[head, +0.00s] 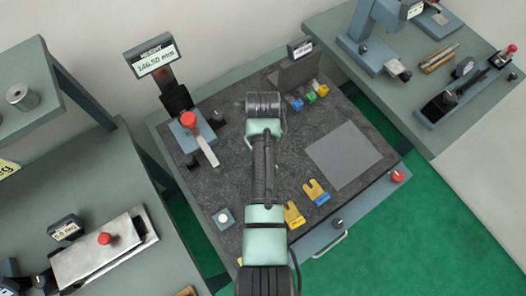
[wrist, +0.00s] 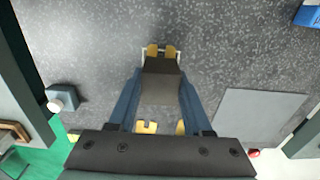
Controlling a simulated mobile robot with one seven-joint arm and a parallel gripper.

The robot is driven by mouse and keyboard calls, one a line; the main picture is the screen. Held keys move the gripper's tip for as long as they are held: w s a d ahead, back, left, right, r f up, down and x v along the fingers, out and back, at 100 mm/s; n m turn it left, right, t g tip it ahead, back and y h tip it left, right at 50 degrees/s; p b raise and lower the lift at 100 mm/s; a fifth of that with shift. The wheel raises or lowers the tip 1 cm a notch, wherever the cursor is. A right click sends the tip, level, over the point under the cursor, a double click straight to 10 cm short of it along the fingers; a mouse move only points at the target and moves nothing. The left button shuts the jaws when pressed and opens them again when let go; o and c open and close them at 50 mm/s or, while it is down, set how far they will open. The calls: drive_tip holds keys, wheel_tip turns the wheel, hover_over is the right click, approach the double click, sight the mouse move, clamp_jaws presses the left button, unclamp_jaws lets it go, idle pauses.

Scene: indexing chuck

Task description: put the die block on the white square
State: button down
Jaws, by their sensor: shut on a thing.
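My gripper (wrist: 161,54) is in the wrist view, its two blue fingers reaching away from the camera and closing in at yellow tips. It is shut on the die block (wrist: 161,88), a plain dark grey-brown block between the fingers. Thin white lines of the white square (wrist: 144,53) show around the far end of the block and the fingertips. The rest of the square is hidden behind the block and fingers. I cannot tell whether the block touches the surface. In the head view, my arm hides the gripper, the block and the white square.
A flat grey square plate (head: 343,154) lies right of my arm. Yellow fork pieces (head: 293,214) lie near the front edge, one with blue (head: 317,192). A height gauge (head: 155,62) and a red-knobbed fixture (head: 189,122) stand left. Small colored blocks (head: 310,97) sit at the back.

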drive_tip(key=shift+f, duration=0.55)
drive_tip(key=shift+c, duration=1.6)
unclamp_jaws()
wheel_tip(320, 180, up, 12)
drive_tip(key=shift+r, duration=0.15)
drive_tip(key=shift+r+p, duration=0.45)
drive_tip(key=shift+p, duration=0.1)
